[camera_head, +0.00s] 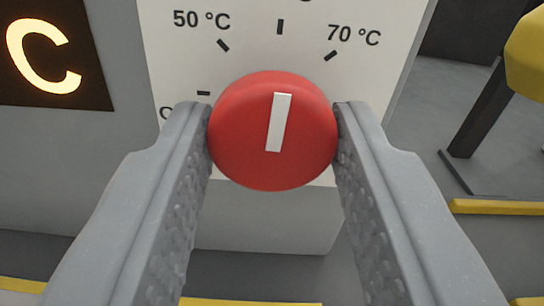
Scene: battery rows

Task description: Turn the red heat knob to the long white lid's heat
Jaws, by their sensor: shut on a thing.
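The red heat knob (240,150) is round, with a white pointer bar (279,122) on its face. My gripper (273,130) is shut on the knob, one finger touching each side. The pointer stands almost upright, leaning slightly right at its top, toward the top tick of the white dial plate (385,70). The label above that top tick is cut off by the frame edge. The tick at upper left reads 50 °C and the one at upper right reads 70 °C. A lower left label is mostly hidden by my finger. The long white lid is not in view.
A dark display panel (90,85) with a glowing letter C is at the left on the grey housing. A yellow part (527,55) on a dark post stands at the right. Yellow strips (495,207) mark the floor.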

